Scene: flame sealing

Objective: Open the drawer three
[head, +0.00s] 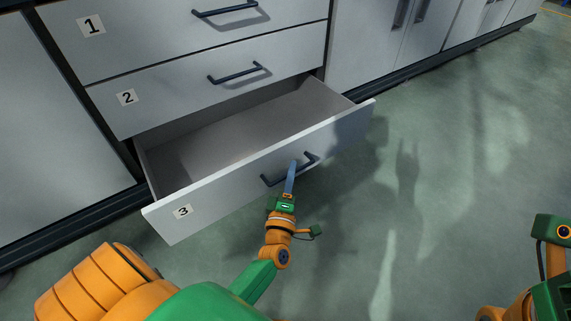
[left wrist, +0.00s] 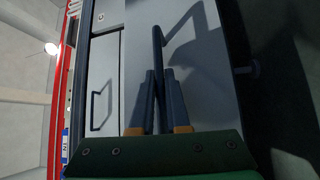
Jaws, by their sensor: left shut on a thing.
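Drawer three (head: 225,192), the lowest one, is pulled well out of the cabinet, and its inside looks empty. Its front is pale grey with a "3" label and a dark bar handle (head: 310,160). My left gripper (head: 291,168) is shut on this handle near its middle. The left wrist view shows the handle (left wrist: 158,60) between the two fingers of the gripper (left wrist: 158,82). The fingers hide part of the handle. My right arm shows only in part at the right edge of the head view, and its fingers are out of sight.
Drawer one (head: 150,35) and drawer two (head: 190,85) are shut above the open drawer. Closed cabinets (head: 370,45) stand to the right, and a plain panel (head: 50,130) is on the left. The green-grey floor (head: 450,180) is clear in front and to the right.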

